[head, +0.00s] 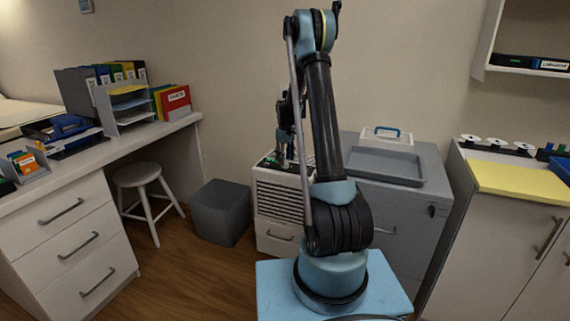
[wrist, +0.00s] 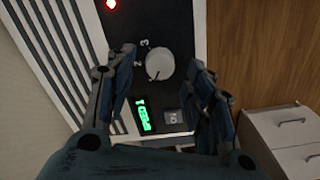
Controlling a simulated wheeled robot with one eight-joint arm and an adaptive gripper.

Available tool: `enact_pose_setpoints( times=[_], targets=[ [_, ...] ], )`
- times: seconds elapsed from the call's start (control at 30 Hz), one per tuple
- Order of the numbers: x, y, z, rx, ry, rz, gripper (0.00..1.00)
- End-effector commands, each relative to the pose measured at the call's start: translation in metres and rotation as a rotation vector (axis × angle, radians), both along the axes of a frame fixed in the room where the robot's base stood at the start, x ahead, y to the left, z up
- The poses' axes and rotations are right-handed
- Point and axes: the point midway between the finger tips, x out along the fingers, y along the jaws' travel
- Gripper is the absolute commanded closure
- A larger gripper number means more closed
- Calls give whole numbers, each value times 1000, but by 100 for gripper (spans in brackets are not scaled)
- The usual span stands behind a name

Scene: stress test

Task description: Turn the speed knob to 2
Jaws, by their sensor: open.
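The speed knob (wrist: 159,65) is a round, light grey dial on a black panel (wrist: 180,20) in the wrist view. The digits 2 and 3 show beside it, and its dark pointer line aims toward the lower left. A green display (wrist: 143,116) below it seems to read SPEED 1, turned in the picture. My gripper (wrist: 163,57) is open, with one finger on each side of the knob; contact cannot be told. In the head view my gripper (head: 284,150) points down over the vented white unit (head: 278,196), and the knob cannot be made out.
A red light (wrist: 110,3) and a small grey button (wrist: 173,117) are on the panel. A grey cabinet with a tray (head: 385,165) stands right of the unit. A grey bin (head: 220,212) and a stool (head: 142,178) stand to the left. Wood floor lies between desk and bin.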

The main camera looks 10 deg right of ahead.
Motion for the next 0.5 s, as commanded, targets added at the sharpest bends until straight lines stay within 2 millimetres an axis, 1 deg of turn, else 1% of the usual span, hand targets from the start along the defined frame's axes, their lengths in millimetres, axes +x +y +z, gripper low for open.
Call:
enact_pose_setpoints(
  times=[0.03, 0.1, 0.2, 0.5],
  targets=[
    [0, 0, -6, 0, 0, 0, 51],
    [0, 0, -13, 0, 0, 0, 51],
    [0, 0, -19, 0, 0, 0, 51],
    [0, 0, -22, 0, 0, 0, 51]
  ],
)
